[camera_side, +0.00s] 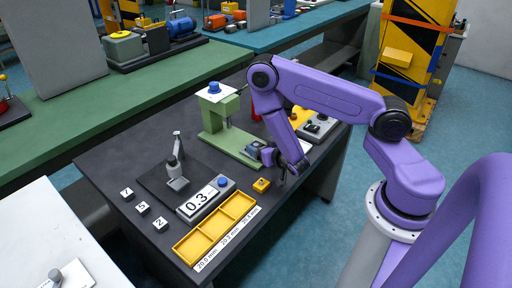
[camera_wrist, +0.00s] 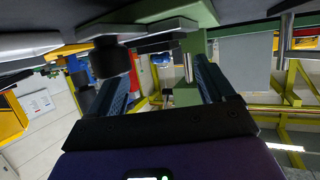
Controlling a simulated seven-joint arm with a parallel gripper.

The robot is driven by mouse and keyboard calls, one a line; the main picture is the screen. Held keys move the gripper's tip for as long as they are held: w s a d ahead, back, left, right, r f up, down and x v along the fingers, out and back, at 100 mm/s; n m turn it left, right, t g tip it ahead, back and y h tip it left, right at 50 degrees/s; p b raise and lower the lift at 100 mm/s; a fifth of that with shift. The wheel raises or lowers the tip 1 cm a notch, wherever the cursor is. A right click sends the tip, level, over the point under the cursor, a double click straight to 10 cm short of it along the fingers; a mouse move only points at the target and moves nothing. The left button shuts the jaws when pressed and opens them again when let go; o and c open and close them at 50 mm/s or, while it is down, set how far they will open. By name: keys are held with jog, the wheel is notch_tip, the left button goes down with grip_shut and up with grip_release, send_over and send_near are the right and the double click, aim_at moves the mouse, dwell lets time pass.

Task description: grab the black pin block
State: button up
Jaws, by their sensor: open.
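My gripper (camera_side: 268,154) is low over the right part of the dark bench, beside the foot of the green press (camera_side: 222,130). In the wrist view my gripper (camera_wrist: 155,72) shows two dark fingers spread apart, with open space between them. A dark rounded part (camera_wrist: 110,58) is near the left finger in the wrist view; I cannot tell whether it is the black pin block. The pin block is not clearly made out in the side view, where the wrist and fingers cover part of the bench. Nothing is seen held.
A small yellow block (camera_side: 262,185) lies just in front of my gripper. A yellow three-compartment tray (camera_side: 205,243), a gauge reading 0.3 (camera_side: 197,201) and number tiles (camera_side: 142,207) stand further left. A grey box with dark knobs (camera_side: 318,127) is behind my wrist.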

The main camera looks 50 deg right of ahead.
jog(key=shift+x, duration=1.35)
jog(key=shift+c, duration=0.3)
jog(key=c, duration=1.3)
